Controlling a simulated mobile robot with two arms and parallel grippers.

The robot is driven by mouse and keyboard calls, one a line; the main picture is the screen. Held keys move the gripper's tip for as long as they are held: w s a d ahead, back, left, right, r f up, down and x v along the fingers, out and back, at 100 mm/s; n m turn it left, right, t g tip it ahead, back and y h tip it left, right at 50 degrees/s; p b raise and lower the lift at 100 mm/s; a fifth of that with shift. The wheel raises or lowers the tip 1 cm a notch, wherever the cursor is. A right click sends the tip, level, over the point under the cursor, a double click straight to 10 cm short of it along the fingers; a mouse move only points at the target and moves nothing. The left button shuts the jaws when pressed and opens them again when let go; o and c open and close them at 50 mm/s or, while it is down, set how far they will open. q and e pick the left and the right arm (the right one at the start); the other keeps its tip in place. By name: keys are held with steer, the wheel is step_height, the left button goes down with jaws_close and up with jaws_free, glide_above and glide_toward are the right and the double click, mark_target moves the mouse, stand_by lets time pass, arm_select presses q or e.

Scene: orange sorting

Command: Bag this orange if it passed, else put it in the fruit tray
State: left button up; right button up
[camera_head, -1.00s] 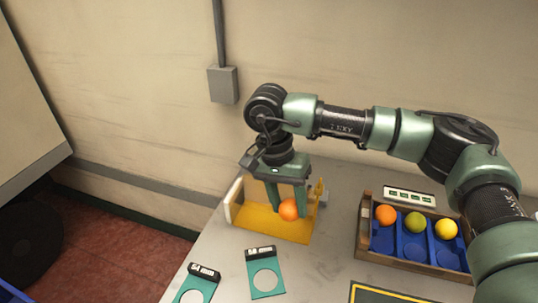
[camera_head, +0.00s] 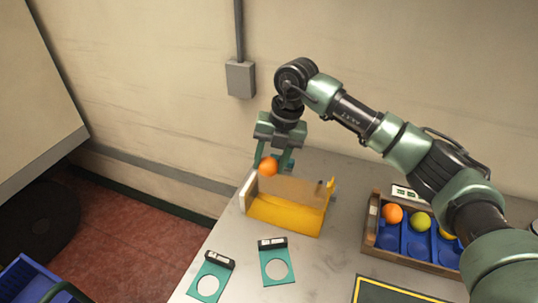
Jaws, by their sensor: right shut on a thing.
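My right gripper (camera_head: 272,163) is shut on an orange (camera_head: 268,168) and holds it in the air, above the back left part of a yellow stand with upright end pieces (camera_head: 285,216). The fruit tray (camera_head: 369,226) is a wooden box with blue compartments at the right. An orange fruit (camera_head: 392,214), a green fruit (camera_head: 420,221) and a partly hidden yellow fruit (camera_head: 447,229) lie in its back row. No bag can be clearly made out. My left gripper is not in view.
Two teal plates with round holes lie at the table's front left, one at the left (camera_head: 222,261) and one right of it (camera_head: 272,244). A yellow-edged dark panel (camera_head: 400,291) lies in front of the tray. A blue crate (camera_head: 25,280) is at the lower left.

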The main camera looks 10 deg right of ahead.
steer(key=m, duration=0.1)
steer(key=w+m, duration=0.1)
steer(key=m, duration=0.1)
steer(key=shift+t, duration=0.3)
steer(key=d+b+x, duration=0.1)
steer(key=b+x, duration=0.2)
steer(key=x, duration=0.2)
steer(key=shift+s+f, duration=0.35)
steer(key=shift+f, duration=0.2)
steer(key=shift+f, duration=0.2)
steer(key=shift+s+d+b+x, duration=0.1)
steer(key=shift+d+b+x, duration=0.1)
steer(key=shift+b+x, duration=0.7)
steer(key=shift+s+d+b+x, duration=0.2)
steer(key=shift+b+x, duration=0.45)
steer(key=shift+x, duration=0.45)
steer(key=shift+s+d+b+x, duration=0.1)
steer(key=shift+d+b+x, duration=0.15)
steer(key=shift+b+x, duration=0.7)
steer(key=shift+f, duration=0.25)
steer(key=o, duration=1.5)
steer(key=shift+c, duration=0.2)
steer(key=shift+r+p, duration=0.15)
steer(key=shift+p, duration=0.15)
